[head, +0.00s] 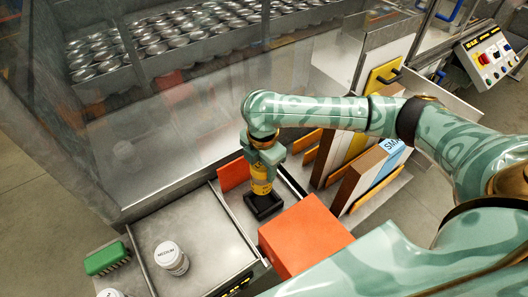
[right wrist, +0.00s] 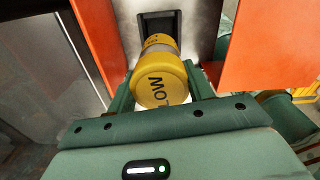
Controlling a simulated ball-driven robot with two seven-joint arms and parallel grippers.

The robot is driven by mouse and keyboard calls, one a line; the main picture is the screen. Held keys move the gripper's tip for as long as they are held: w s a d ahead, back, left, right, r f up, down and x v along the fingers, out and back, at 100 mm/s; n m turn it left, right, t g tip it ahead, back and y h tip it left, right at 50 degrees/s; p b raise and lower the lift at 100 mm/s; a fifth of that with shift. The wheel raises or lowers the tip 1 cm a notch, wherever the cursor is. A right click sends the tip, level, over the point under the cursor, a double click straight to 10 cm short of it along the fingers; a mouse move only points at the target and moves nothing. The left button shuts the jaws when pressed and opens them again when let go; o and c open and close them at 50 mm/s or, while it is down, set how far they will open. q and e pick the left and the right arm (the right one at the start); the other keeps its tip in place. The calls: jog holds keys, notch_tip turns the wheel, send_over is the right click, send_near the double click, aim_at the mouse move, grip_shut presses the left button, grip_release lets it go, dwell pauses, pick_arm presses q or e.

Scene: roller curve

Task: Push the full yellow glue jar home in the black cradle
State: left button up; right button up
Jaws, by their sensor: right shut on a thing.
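The yellow glue jar (head: 261,183) stands roughly upright at the black cradle (head: 265,207). My right gripper (head: 263,165) comes from above and is shut on the jar. In the right wrist view, the jar's yellow lid (right wrist: 161,82), with black lettering, faces the camera between the fingers (right wrist: 162,88). The dark cradle (right wrist: 159,22) shows beyond the jar. The jar's lower end is at the cradle; I cannot tell how deep it sits. My left gripper is not in view.
A large orange block (head: 304,238) stands right of the cradle, and an orange panel (head: 233,174) is close on its left. A white jar (head: 171,258) and a green brush (head: 107,258) are at lower left. Upright boards (head: 357,182) stand at right. A clear screen (head: 200,100) is behind.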

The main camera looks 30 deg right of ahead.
aim_at(263, 187)
jog(key=n+p, duration=0.1)
jog(key=n, duration=0.2)
jog(key=shift+d+f, duration=0.1)
jog(key=shift+f, duration=0.05)
jog(key=shift+f+n+p, duration=0.15)
jog(key=shift+n+p, duration=0.15)
jog(key=shift+n, duration=0.2)
jog(key=shift+f, duration=0.15)
notch_tip(263, 187, down, 6)
jog(key=b, duration=0.7)
jog(key=shift+b, duration=0.4)
jog(key=shift+f+b, duration=0.35)
jog(key=shift+f, duration=0.9)
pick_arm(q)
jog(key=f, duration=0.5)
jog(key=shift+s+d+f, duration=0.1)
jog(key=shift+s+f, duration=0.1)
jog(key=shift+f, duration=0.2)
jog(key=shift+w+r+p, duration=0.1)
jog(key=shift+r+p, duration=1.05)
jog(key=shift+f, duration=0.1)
pick_arm(e)
jog(key=shift+f, duration=0.6)
